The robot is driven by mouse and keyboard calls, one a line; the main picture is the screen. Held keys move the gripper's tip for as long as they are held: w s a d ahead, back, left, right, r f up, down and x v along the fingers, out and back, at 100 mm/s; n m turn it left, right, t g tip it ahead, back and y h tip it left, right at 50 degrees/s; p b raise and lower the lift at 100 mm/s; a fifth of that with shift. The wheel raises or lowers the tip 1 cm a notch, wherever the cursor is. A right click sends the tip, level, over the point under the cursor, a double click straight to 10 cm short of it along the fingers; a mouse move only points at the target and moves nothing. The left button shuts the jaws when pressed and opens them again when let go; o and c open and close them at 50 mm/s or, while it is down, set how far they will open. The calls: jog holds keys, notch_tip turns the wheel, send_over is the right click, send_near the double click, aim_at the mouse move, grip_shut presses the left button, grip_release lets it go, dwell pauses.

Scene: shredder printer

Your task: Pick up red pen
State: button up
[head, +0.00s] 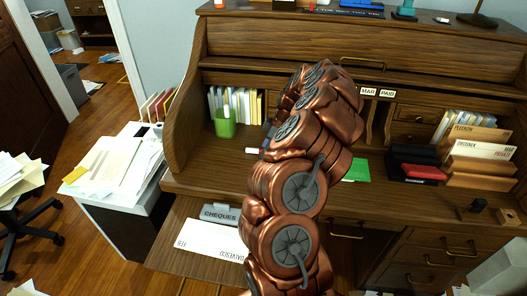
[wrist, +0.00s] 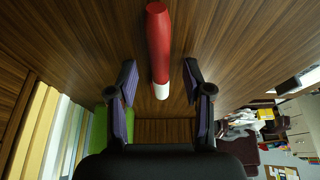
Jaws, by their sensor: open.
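The red pen (wrist: 158,45), a thick red stick with a white end, shows in the wrist view against the brown wood of the desk. Its white end points down the picture, toward my gripper (wrist: 158,82). My gripper is open, with one finger on each side of the pen's lower part. I see a gap between the pen and each finger, and cannot tell how far the pen is in depth.
A green cup (head: 226,125) stands left of my arm on the roll-top desk (head: 215,178), below upright files (head: 238,104). A green card (head: 355,170), a black and red box (head: 415,168) and a letter rack (head: 478,165) are on the right.

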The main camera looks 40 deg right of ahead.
jog(key=shift+c, duration=0.3)
grip_shut()
